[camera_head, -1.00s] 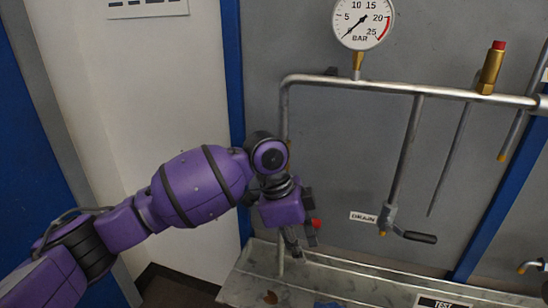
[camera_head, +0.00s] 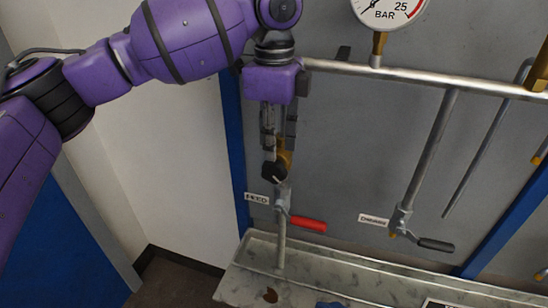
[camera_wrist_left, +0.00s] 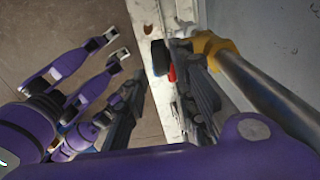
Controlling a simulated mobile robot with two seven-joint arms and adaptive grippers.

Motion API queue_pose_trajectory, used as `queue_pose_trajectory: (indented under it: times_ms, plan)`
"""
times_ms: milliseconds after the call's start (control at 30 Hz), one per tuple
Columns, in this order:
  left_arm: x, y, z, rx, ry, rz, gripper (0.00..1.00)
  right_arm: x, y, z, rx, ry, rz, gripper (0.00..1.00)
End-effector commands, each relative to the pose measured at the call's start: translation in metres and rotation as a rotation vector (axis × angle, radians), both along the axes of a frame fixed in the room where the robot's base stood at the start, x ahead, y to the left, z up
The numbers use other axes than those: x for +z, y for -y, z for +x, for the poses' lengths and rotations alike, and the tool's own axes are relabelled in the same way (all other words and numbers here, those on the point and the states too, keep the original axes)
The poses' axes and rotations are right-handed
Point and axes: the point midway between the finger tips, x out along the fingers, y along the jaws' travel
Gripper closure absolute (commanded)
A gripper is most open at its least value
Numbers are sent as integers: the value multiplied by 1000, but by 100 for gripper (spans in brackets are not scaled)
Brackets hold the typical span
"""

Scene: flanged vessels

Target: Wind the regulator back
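The regulator (camera_head: 284,158) is a brass body on the vertical feed pipe with a black knob (camera_head: 274,172) facing out. In the left wrist view the black knob (camera_wrist_left: 159,56) lies beyond the fingers, in the gap between them, with brass fitting (camera_wrist_left: 208,44) to the right. My left gripper (camera_head: 279,146) points down just above the regulator, its fingers partly covering the brass. In the wrist view the fingers (camera_wrist_left: 158,80) are wide apart with nothing between the pads. I cannot tell whether a finger touches the regulator. My right gripper is not in view.
Below the regulator is a valve with a red handle (camera_head: 308,224) beside a feed label (camera_head: 257,198). A drain valve with a black handle (camera_head: 436,245) hangs to the right. A pressure gauge (camera_head: 388,8) tops the horizontal pipe (camera_head: 420,76). A stained tray (camera_head: 240,284) runs below.

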Motion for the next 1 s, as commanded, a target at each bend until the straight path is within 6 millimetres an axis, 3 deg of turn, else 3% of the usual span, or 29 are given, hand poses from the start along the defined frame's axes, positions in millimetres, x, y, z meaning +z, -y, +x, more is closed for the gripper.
queue_pose_trajectory:
  times_ms: [133,300,500,667,867,1000]
  plan:
    - [-25,-1,0,2,0,1,74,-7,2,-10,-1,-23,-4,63]
    - [-45,0,0,2,2,-1,74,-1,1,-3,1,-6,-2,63]
    - [-53,-1,0,2,2,-1,74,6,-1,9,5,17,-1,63]
    - [-54,0,0,2,2,-1,74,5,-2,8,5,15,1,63]
    - [-54,0,1,2,1,0,98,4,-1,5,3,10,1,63]
    - [-53,0,1,2,2,-2,100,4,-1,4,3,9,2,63]
